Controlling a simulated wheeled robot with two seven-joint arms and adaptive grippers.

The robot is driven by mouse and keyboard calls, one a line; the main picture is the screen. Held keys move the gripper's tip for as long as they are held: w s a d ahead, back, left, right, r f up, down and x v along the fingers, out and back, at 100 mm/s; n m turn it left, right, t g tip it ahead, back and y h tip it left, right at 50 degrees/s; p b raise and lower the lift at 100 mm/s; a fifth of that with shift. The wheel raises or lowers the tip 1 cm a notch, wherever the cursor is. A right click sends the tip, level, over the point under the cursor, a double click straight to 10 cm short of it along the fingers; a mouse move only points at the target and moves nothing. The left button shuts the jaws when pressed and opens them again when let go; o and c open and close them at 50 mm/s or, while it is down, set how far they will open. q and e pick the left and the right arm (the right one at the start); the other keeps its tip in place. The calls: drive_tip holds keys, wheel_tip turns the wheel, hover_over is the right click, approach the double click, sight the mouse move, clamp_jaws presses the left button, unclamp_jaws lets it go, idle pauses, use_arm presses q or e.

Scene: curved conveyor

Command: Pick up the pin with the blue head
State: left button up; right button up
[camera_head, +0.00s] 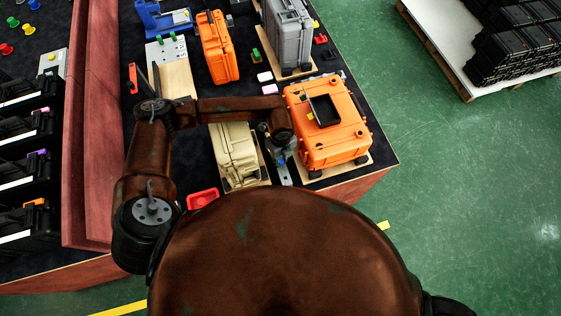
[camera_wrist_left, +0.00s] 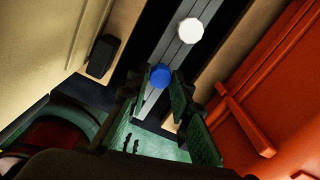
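The pin with the blue head (camera_wrist_left: 160,76) stands on a narrow grey metal strip (camera_wrist_left: 168,62) in the left wrist view. A pin with a white head (camera_wrist_left: 190,30) is on the same strip, farther along. My left gripper (camera_wrist_left: 156,95) is open, its green-tinted fingers on either side of the line to the blue head. The blue head appears at or just beyond the fingertips; I cannot tell whether they touch it. In the head view my left gripper (camera_head: 281,155) is over the strip (camera_head: 284,175), partly hiding it. My right gripper is out of view.
A beige case (camera_head: 234,152) stands close left of the strip and an orange case (camera_head: 327,125) close right, leaving a narrow gap. A red tray (camera_head: 202,198) lies near the front edge. More cases, including a grey one (camera_head: 287,35), stand farther back.

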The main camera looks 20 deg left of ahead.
sight(281, 162)
use_arm(q)
clamp_jaws()
drive_tip(key=shift+r, duration=0.15)
drive_tip(key=shift+r, duration=0.2)
drive_tip(key=r, duration=0.3)
drive_tip(key=shift+s, duration=0.25)
drive_tip(key=s+d+r+p, duration=0.1)
drive_tip(key=s+r+p, duration=0.1)
drive_tip(key=s+r, duration=1.1)
drive_tip(key=shift+s+d, duration=0.15)
drive_tip(key=shift+s, duration=0.1)
drive_tip(key=shift+f, duration=0.1)
